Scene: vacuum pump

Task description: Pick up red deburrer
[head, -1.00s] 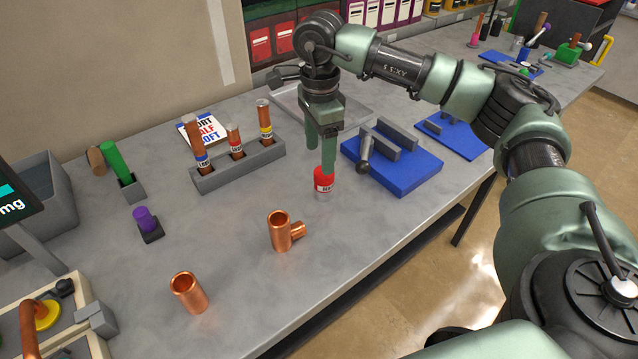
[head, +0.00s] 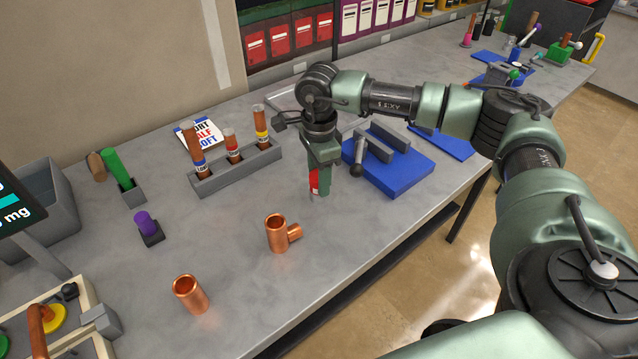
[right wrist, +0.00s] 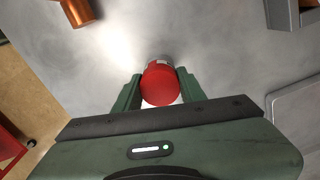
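The red deburrer (head: 313,182) is a short red piece with a pale label band, upright on the grey table. My right gripper (head: 319,183) points down around it, one finger partly hiding it in the head view. In the right wrist view, the round red top of the deburrer (right wrist: 160,84) fills the space between the two fingertips of my right gripper (right wrist: 160,90). The fingers are close along both sides; whether they press on it cannot be told. My left gripper is not in view.
A copper tee (head: 277,233) and a copper pipe piece (head: 190,294) stand in front and to the left. A blue-based fixture (head: 405,185) is close on the right.

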